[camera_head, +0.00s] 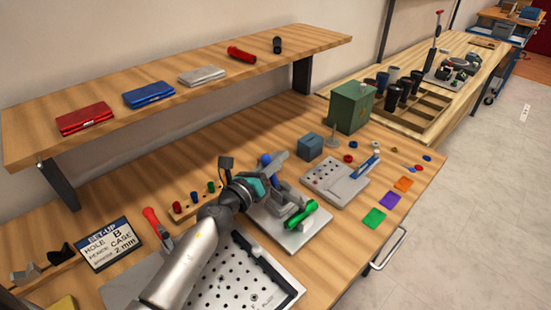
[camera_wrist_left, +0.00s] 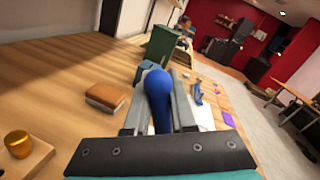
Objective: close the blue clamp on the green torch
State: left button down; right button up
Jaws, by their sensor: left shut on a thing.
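The green torch (camera_head: 301,214) lies in a grey holder on a light metal plate (camera_head: 270,228) in the head view. The blue clamp handle (camera_head: 266,159) stands up behind the torch, at my left gripper (camera_head: 274,166). In the left wrist view the rounded blue handle (camera_wrist_left: 157,88) sits between the two grey fingers of my left gripper (camera_wrist_left: 158,105), which is shut on it. The clamp's lower part is largely hidden by the gripper, so I cannot tell whether it touches the torch. The right gripper is not in view.
A perforated plate (camera_head: 243,283) lies under my left arm. A rack with small coloured pegs (camera_head: 194,196) stands left of the gripper. A grey block with holes (camera_head: 335,181), a blue box (camera_head: 310,145) and a green box (camera_head: 350,107) stand to the right. A shelf (camera_head: 200,98) overhangs the back.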

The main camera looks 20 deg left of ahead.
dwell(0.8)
pick_arm(q)
jog(key=d+m+b, duration=0.1)
jog(key=m, duration=0.1)
jog(key=d+m+b, duration=0.1)
jog(key=m, duration=0.1)
jog(key=s+d+r+m+t+b, duration=0.1)
jog(key=shift+s+m+b, duration=0.1)
jog(key=shift+m+b, duration=0.25)
jog(key=shift+m, duration=0.05)
jog(key=c, duration=0.8)
grip_release()
jog(key=shift+o, duration=0.2)
